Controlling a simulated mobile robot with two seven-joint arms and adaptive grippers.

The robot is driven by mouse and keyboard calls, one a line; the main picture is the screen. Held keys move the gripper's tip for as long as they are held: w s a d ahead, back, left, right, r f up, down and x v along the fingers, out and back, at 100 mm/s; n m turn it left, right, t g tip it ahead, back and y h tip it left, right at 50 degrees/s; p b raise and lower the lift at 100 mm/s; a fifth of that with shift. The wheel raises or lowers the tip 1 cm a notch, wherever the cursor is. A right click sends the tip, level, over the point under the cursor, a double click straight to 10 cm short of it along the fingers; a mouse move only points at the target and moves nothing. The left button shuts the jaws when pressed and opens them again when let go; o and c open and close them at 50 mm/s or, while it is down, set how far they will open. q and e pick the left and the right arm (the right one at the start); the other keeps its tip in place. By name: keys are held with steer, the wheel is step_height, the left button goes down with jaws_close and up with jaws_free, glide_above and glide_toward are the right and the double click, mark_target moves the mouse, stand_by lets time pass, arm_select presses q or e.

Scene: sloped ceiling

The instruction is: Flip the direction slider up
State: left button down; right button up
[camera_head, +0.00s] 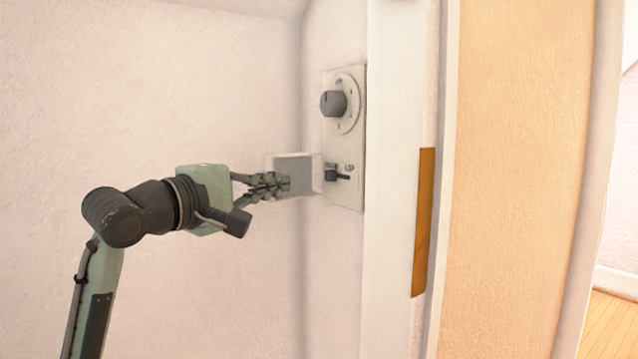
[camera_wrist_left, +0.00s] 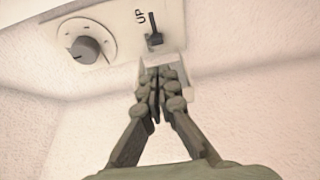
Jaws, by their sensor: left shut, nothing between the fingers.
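The direction slider is a small dark switch (camera_head: 331,175) low on a pale wall panel (camera_head: 344,140), beside the word "UP". It also shows in the left wrist view (camera_wrist_left: 154,39), just beyond my fingertips. I cannot tell for sure which end of its travel it is at. My left gripper (camera_head: 287,184) is shut and empty, to the left of the slider in the head view. In the left wrist view my closed fingers (camera_wrist_left: 157,74) point at the slider, with a small gap visible. My right gripper is not in view.
A round dark knob (camera_head: 334,103) on a white dial sits above the slider. A pale rectangular plate (camera_head: 309,160) shows around my fingertips, between them and the panel. A white door frame (camera_head: 392,200) stands right of the panel. The left wall is bare.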

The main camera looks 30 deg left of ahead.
mark_target(339, 177)
arm_select(q)
steer(key=w, duration=1)
steer(key=shift+d, duration=0.25)
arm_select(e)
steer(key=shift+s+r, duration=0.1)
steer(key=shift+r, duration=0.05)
arm_select(q)
steer(key=d+p, duration=0.1)
steer(key=s+d+p, duration=0.1)
steer(key=d, duration=0.1)
steer(key=shift+s+d, duration=0.15)
steer(key=shift+s, duration=0.05)
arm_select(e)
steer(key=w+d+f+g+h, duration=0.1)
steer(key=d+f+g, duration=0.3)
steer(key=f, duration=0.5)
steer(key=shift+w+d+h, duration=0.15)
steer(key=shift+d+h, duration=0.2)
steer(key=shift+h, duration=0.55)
arm_select(q)
steer(key=shift+d+f, duration=0.1)
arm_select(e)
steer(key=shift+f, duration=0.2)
